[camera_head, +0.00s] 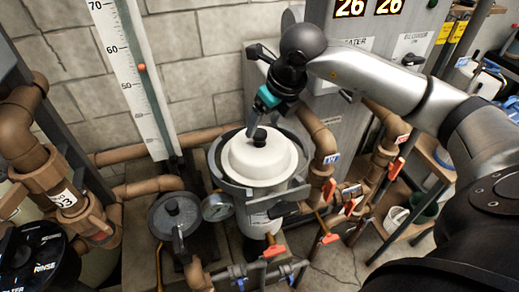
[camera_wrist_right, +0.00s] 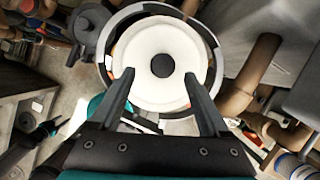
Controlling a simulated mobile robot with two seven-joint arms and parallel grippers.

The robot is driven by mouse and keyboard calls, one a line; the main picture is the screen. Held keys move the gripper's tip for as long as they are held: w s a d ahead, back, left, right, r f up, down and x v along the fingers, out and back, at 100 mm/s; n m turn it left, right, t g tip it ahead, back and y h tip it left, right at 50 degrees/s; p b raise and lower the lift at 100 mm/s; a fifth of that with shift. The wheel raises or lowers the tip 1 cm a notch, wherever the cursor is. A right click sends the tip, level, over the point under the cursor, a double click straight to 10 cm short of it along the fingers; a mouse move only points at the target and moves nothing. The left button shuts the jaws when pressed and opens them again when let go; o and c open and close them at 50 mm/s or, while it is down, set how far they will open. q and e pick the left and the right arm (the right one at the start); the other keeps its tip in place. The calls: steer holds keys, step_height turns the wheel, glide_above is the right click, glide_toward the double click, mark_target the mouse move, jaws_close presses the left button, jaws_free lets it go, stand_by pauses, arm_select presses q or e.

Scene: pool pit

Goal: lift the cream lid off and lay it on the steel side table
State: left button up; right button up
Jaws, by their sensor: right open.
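The cream lid (camera_head: 262,160) is a round disc with a black knob (camera_head: 260,136). It sits level inside the grey rim of a round housing (camera_head: 232,180). In the right wrist view the lid (camera_wrist_right: 140,65) and its knob (camera_wrist_right: 162,66) lie beyond the fingertips. My right gripper (camera_head: 251,120) is above the lid, pointing down. In the right wrist view the right gripper (camera_wrist_right: 157,77) is open and empty, its two fingers apart, with the knob between and just past their tips. My left gripper is not in view. I cannot make out the steel side table.
A smaller dark lidded pot (camera_head: 175,215) and a pressure gauge (camera_head: 216,207) stand left of the housing. Brown pipes (camera_head: 315,135) and red-handled valves (camera_head: 330,238) crowd its right. A grey cabinet (camera_head: 340,125) stands behind. A rack (camera_head: 432,160) stands at the right.

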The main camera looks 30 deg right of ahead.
mark_target(259, 132)
steer(key=shift+p+x, duration=0.4)
steer(key=shift+x, duration=2.4)
steer(key=shift+d+r, duration=0.1)
steer(key=shift+d, duration=0.05)
steer(key=shift+c, duration=0.2)
steer(key=shift+w, duration=0.1)
jaws_close()
steer(key=shift+r, duration=0.1)
